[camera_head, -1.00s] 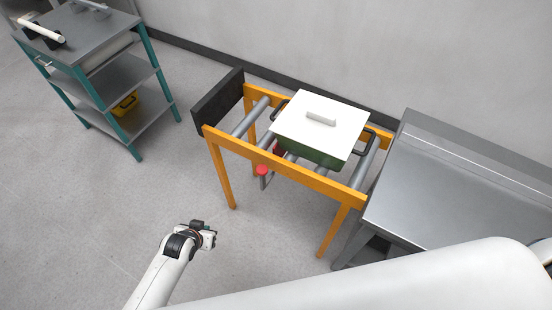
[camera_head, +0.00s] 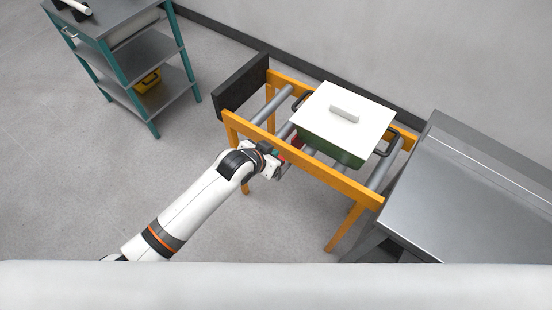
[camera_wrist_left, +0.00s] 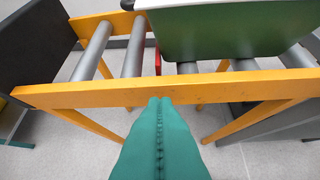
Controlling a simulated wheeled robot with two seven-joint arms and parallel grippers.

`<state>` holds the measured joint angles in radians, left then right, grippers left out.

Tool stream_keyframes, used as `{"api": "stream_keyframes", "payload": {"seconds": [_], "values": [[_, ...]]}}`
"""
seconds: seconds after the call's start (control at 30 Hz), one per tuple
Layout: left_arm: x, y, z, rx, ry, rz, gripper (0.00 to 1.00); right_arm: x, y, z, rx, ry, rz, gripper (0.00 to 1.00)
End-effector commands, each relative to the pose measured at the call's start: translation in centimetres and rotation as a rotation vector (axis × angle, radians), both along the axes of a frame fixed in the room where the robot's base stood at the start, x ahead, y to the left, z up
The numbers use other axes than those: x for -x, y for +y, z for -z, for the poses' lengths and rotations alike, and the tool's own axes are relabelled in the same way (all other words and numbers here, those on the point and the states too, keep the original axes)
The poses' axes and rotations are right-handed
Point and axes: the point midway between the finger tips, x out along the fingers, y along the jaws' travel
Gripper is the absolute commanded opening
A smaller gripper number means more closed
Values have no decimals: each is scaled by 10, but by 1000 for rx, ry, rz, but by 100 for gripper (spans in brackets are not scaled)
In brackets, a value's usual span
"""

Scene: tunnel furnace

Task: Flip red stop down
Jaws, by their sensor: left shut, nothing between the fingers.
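The red stop shows as a small red piece (camera_head: 296,142) at the orange roller frame (camera_head: 345,183), mostly hidden by my left gripper in the head view. In the left wrist view a red upright part (camera_wrist_left: 158,60) shows between the rollers, behind the orange rail. My left gripper (camera_head: 279,160) is at the near side of the frame, beside the rail. In the left wrist view its teal fingers (camera_wrist_left: 158,102) are shut together with nothing between them, tips by the rail's lower edge. I cannot tell whether they touch the stop. My right gripper is not in view.
A green box with a white lid (camera_head: 325,105) sits on the rollers. A dark block (camera_head: 240,88) closes the frame's left end. A steel table (camera_head: 470,190) adjoins at right. A teal-legged shelf cart (camera_head: 135,68) stands at upper left. Open floor lies between.

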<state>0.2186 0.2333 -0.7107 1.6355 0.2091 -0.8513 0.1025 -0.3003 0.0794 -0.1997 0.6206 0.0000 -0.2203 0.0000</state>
Motion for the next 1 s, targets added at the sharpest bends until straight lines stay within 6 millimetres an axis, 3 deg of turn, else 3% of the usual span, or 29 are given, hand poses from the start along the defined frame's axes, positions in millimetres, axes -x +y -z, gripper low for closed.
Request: {"api": "stream_keyframes", "payload": {"seconds": [0.17, 0.4, 0.87, 1.0], "values": [[-18, -12, 21, -2, 0, 0, 0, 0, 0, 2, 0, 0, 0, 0], [-17, -10, 52, -1, 0, 1, 0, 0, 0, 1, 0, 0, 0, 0], [-17, -10, 59, -1, -1, 0, 0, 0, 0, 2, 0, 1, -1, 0], [-17, -10, 71, -1, 0, -1, 0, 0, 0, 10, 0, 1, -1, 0]]}}
